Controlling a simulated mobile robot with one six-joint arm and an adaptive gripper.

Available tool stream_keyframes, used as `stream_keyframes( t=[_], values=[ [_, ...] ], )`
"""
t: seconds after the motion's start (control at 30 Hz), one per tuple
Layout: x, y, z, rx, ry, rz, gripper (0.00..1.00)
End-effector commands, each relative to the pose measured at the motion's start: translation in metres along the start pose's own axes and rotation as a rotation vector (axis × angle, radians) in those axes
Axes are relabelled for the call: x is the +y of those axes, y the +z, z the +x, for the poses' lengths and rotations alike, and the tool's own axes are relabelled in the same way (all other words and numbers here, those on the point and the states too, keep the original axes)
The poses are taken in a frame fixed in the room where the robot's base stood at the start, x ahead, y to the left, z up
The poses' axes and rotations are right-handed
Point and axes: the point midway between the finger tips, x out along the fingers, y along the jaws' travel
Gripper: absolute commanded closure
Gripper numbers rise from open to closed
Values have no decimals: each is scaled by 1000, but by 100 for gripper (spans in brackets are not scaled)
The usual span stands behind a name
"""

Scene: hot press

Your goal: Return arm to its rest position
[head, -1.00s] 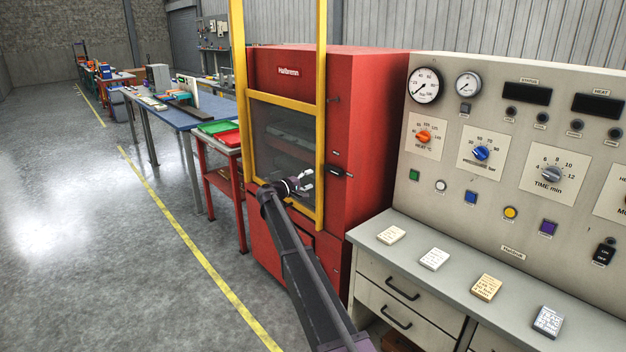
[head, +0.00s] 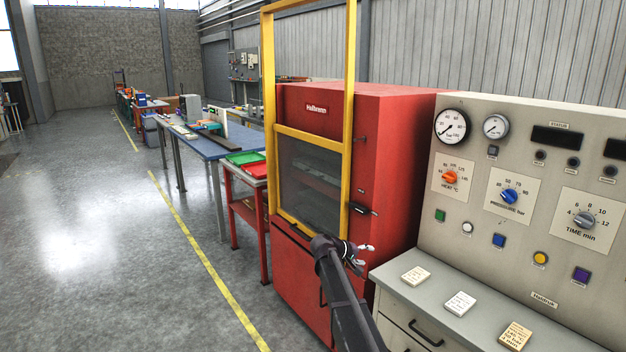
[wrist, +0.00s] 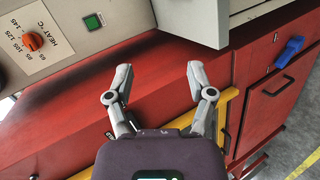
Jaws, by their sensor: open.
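My gripper (head: 362,254) is in front of the lower right part of the red hot press (head: 395,150), near the control cabinet's counter. In the wrist view my gripper (wrist: 160,85) has its two fingers spread apart, open and empty. The press's yellow guard frame (head: 348,100) stands in front of its window, with the lower pane over the opening. The black handle (head: 362,209) at the guard's right side is above my gripper and apart from it.
The control panel (head: 520,190) with gauges and knobs stands at the right, above a counter (head: 420,300) bearing several cards. A red side table (head: 247,215) with green and red trays and a blue workbench (head: 225,150) stand left. The floor at the left is clear.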

Motion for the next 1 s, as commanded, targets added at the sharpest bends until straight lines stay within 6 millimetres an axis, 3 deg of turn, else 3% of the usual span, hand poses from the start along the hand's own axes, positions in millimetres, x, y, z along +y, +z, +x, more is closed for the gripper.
stream_keyframes(
  t=[0.03,0.1,0.37,0.6,0.8,1.0],
  values=[
    [0,35,-4,-26,-56,19,30],
    [-6,67,-5,-58,-139,46,30],
    [-32,181,-28,-172,-446,139,30],
    [-53,275,-72,-260,-734,215,30],
    [-65,331,-113,-309,-937,262,30],
    [-70,353,-134,-328,-1039,283,30]
  ],
)
